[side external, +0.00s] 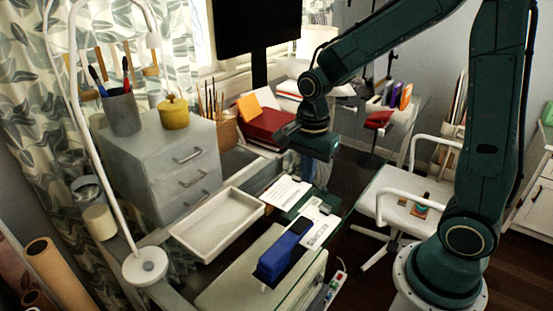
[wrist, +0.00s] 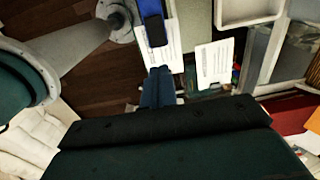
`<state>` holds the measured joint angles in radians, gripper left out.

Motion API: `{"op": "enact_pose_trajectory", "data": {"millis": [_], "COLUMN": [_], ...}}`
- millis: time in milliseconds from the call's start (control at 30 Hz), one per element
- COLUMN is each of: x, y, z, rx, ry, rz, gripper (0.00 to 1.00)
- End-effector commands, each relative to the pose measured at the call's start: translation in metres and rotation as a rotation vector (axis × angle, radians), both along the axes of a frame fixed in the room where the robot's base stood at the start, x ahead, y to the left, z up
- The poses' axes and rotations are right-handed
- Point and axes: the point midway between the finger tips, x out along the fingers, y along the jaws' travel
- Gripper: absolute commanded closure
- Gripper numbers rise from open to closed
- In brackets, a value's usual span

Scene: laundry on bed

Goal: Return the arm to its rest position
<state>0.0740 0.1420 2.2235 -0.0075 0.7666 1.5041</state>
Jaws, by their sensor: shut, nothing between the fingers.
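My gripper (side external: 308,168) hangs above the glass desk at the end of my raised, bent arm, pointing down. In the wrist view its two blue-grey fingers (wrist: 158,76) are together, with nothing held between them. Below it lie printed papers (side external: 286,192) and a blue object with a black end (side external: 278,256). The blue object also shows in the wrist view (wrist: 151,12), just beyond the fingertips in the picture and apart from them.
An empty white tray (side external: 190,252) sits left of the papers. A grey drawer unit (side external: 150,180) with a cup and yellow pot stands behind it. A monitor (side external: 258,25), red books (side external: 268,125) and a white chair (side external: 400,212) are nearby. The air around my gripper looks clear.

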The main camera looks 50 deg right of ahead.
Motion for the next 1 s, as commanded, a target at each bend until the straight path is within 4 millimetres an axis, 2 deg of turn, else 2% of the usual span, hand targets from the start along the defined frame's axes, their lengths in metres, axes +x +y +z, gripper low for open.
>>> {"op": "enact_pose_trajectory", "data": {"millis": [167,367,700,1000], "x": [-0.005,-0.019,-0.059,-0.099], "y": [0.002,0.005,0.013,0.018], "z": [0.011,0.037,0.084,0.113], "rx": [-0.004,-0.021,-0.098,-0.217], "ry": [-0.026,-0.087,-0.216,-0.313], "rz": [0.071,0.264,0.713,1.106], "gripper": [1.00,1.00,1.00,1.00]}}
